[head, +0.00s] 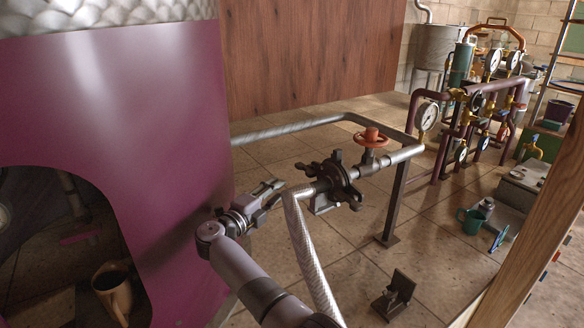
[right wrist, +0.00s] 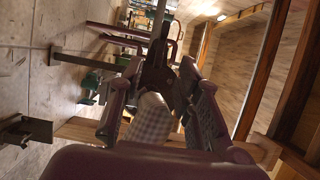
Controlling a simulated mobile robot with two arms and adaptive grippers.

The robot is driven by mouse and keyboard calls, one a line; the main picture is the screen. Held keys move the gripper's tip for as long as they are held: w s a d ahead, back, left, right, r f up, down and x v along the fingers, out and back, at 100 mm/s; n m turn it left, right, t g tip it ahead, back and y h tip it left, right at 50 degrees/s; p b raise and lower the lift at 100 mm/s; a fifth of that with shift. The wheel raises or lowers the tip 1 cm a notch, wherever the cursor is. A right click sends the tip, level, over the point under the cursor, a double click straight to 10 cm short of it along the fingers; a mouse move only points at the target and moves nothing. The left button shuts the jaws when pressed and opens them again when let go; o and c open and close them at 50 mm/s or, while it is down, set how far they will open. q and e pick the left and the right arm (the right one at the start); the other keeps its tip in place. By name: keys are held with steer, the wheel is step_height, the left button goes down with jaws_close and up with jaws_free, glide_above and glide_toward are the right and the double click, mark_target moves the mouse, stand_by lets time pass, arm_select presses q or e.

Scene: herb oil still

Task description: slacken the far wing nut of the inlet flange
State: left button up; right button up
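The inlet flange (head: 340,181) is a dark round joint on the grey pipe, with several dark wing nuts around its rim. One wing nut (head: 337,156) is at its top and another (head: 355,205) at its lower right. A braided hose (head: 308,245) bends down from its left side. My right gripper (head: 276,190) is just left of the flange, by the hose bend. In the right wrist view its fingers (right wrist: 160,88) are spread, with the hose (right wrist: 152,118) and the dark flange (right wrist: 158,74) seen between and beyond them. I cannot tell whether they touch. My left gripper is out of view.
A red valve wheel (head: 371,138) sits on the pipe right of the flange. A dark post (head: 394,205) supports the pipe. The purple still (head: 150,120) stands close on the left. A small dark bracket (head: 393,295) is on the floor. Gauges (head: 427,116) stand behind.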

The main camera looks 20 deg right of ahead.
glide_toward(302, 172)
steer(key=x, duration=0.6)
steer(key=shift+d+b, duration=0.15)
steer(key=shift+b, duration=0.15)
steer(key=shift+b+x, duration=0.5)
steer(key=shift+x, duration=0.65)
steer(key=shift+w+d, duration=0.1)
steer(key=shift+d, duration=0.1)
steer(key=shift+c, duration=0.2)
steer(key=c, duration=0.7)
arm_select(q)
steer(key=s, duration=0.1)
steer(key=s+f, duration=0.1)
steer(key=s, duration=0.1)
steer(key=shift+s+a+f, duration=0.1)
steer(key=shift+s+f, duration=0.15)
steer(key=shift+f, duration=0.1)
